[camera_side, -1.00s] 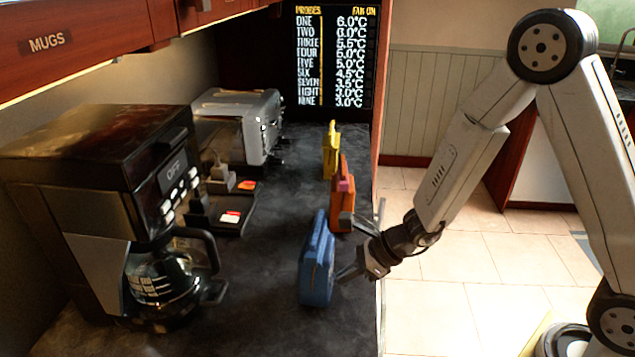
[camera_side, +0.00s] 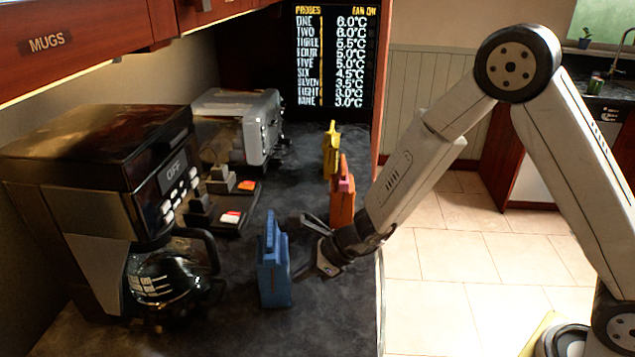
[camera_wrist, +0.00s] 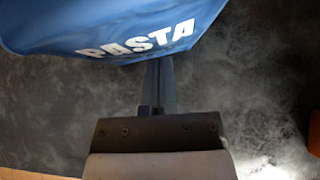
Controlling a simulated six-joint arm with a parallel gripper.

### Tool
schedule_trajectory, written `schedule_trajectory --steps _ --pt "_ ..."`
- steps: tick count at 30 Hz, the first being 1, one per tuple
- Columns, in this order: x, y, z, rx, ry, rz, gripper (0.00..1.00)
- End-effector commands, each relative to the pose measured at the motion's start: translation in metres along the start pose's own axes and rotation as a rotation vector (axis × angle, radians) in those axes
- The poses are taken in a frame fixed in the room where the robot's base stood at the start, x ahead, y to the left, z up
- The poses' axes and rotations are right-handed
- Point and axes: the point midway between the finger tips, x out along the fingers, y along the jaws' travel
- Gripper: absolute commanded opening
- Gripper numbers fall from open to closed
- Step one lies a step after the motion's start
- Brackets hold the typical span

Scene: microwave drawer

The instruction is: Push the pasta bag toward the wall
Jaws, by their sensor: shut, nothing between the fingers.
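The pasta bag is blue (camera_side: 273,262) and stands upright on the dark counter (camera_side: 240,320), right of the coffee maker. In the wrist view the bag (camera_wrist: 110,25) fills the upper left, with white "PASTA" lettering. My gripper (camera_side: 300,272) is at the right side of the bag, low over the counter. In the wrist view its fingers (camera_wrist: 158,75) are closed together with nothing between them, and their tips reach the bag's lower edge. The tips' exact contact with the bag is partly hidden.
A coffee maker (camera_side: 110,200) with a glass jug stands left of the bag, with a toaster (camera_side: 240,125) behind it. An orange bag (camera_side: 342,205) and a yellow bag (camera_side: 331,150) stand farther back. Bare counter lies between the blue bag and the jug. Cabinets hang above left.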

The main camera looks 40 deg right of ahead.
Motion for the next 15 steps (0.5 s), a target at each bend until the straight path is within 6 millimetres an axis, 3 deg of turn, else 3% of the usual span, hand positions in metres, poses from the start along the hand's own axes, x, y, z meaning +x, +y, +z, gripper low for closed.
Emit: schedule_trajectory --steps 6,15 --pt "0.02 0.001 0.021 -0.001 -0.002 0.0 0.0" --pt "0.023 0.0 0.024 0.0 -0.002 0.0 0.0"
